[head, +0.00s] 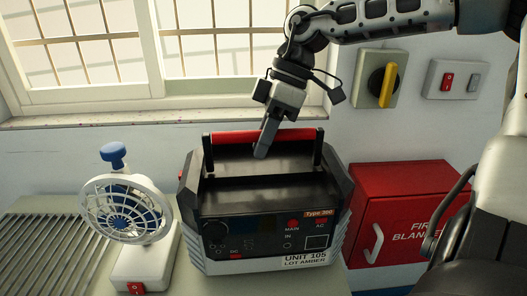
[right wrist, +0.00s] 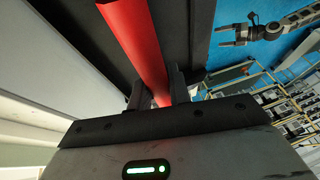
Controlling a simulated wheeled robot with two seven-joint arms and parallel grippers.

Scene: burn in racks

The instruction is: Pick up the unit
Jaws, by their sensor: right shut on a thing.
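My left gripper (right wrist: 222,36) shows at the top right of the right wrist view, open and empty, away from the unit.
A small white fan (head: 127,210) with a blue knob stands close to the unit's left. A ribbed surface (head: 45,245) lies farther left. A red fire blanket box (head: 405,205) is right of the unit. Wall switches (head: 375,78) and a window sill (head: 110,118) are behind.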

